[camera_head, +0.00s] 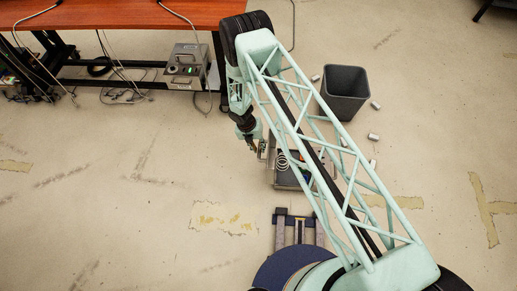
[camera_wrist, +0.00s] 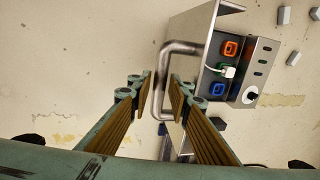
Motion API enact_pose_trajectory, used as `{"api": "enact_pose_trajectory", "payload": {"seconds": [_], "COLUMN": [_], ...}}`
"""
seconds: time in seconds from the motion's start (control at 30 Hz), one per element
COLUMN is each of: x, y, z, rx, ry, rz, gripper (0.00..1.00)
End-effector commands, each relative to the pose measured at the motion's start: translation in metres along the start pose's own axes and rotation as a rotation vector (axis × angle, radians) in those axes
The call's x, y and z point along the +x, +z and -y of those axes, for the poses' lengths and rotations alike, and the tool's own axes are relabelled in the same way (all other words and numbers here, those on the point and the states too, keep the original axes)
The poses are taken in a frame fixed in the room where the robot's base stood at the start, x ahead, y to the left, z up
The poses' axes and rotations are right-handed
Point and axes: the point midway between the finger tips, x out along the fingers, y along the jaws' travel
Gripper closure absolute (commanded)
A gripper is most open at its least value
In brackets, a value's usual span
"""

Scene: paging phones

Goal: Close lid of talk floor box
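The floor box (camera_head: 288,178) sits on the floor near the middle of the head view, partly hidden by my arm. In the wrist view the metal box (camera_wrist: 246,70) shows orange and blue sockets and a white plug, so its inside is exposed. A bare metal panel, seemingly the raised lid (camera_wrist: 196,36), carries a bent tubular handle (camera_wrist: 156,82). My gripper (camera_wrist: 162,88) is open, with a finger on each side of the handle and visible gaps. It also shows small in the head view (camera_head: 257,147), at the box's upper left.
A dark bin (camera_head: 345,92) stands beyond the box, with several small pale pieces on the floor around it. An orange-topped table (camera_head: 120,14) with hanging cables and a grey device (camera_head: 187,68) stands at upper left. The floor at left is clear.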

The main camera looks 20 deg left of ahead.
Motion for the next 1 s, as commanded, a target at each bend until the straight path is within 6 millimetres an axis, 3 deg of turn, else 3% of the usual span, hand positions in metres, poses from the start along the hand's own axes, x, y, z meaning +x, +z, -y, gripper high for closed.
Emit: {"api": "enact_pose_trajectory", "payload": {"seconds": [0.13,0.33,0.67,1.0], "x": [0.0,0.0,-0.001,-0.005], "y": [0.0,0.0,0.002,0.012], "z": [0.0,0.0,0.005,0.038], "rx": [0.0,0.0,0.001,0.003], "ry": [0.0,0.0,0.0,-0.001], "rz": [0.0,0.0,0.0,-0.002], "gripper": [0.83,1.0,1.0,1.0]}}
